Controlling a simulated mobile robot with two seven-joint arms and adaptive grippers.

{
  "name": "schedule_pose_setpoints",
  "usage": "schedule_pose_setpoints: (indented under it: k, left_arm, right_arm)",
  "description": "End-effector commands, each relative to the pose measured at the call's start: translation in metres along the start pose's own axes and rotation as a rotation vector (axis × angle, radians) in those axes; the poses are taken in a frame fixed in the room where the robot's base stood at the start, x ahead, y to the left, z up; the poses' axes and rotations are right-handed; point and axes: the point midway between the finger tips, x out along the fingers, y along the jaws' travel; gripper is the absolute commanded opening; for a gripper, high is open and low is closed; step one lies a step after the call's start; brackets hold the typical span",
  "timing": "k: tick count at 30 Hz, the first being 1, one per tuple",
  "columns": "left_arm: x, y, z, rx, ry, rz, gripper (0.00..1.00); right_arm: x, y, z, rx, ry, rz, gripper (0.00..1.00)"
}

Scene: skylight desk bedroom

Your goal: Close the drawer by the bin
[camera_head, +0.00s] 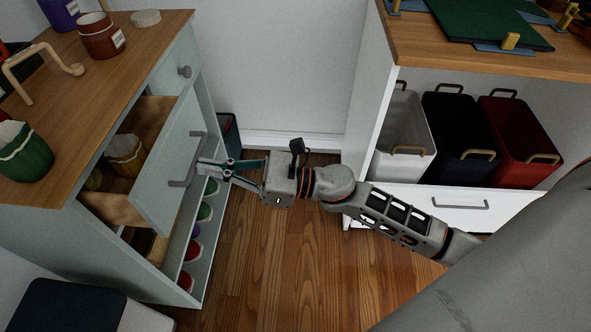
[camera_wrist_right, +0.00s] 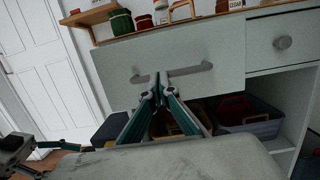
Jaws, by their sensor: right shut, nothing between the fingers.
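The drawer (camera_head: 170,165) is pulled out of the pale grey-green cabinet on the left of the head view, and a basket-like item (camera_head: 126,155) shows inside it. Its grey bar handle (camera_head: 197,140) also shows in the wrist view (camera_wrist_right: 190,72). My right gripper (camera_head: 205,170) is shut and empty, with its fingertips at the drawer front by the handle; whether they touch it I cannot tell. A dark bin (camera_head: 65,305) with a pale part stands beside the cabinet, at the bottom left. My left gripper (camera_wrist_right: 60,150) shows only in the wrist view, at lower left, fingers apart.
Jars and a wooden stand (camera_head: 40,70) are on the cabinet top (camera_head: 135,60). Coloured items fill the shelves below the drawer. On the right, a white unit (camera_head: 365,100) holds white, black and red containers. The wooden floor (camera_head: 270,260) between is clear.

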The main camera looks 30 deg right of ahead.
Motion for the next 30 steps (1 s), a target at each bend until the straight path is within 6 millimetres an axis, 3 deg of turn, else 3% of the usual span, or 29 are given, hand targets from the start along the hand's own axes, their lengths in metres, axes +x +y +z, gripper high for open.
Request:
schedule_pose_setpoints:
  k: [6,12,19,30]
  left_arm:
    - [0.001,0.002,0.006,-0.003,-0.01,0.003,0.58]
    - [0.0,0.004,0.004,-0.011,-0.004,0.007,0.58]
    - [0.001,0.005,-0.004,-0.018,0.014,0.008,0.58]
    - [0.003,0.006,-0.007,-0.022,0.019,0.008,0.58]
  right_arm:
    - [0.053,-0.001,-0.011,0.0,-0.002,0.0,0.0]
    - [0.086,-0.001,-0.018,0.001,0.0,0.0,0.0]
    - [0.105,-0.001,-0.021,0.001,0.001,-0.001,0.0]
    - [0.11,-0.002,-0.021,-0.001,0.0,-0.002,0.0]
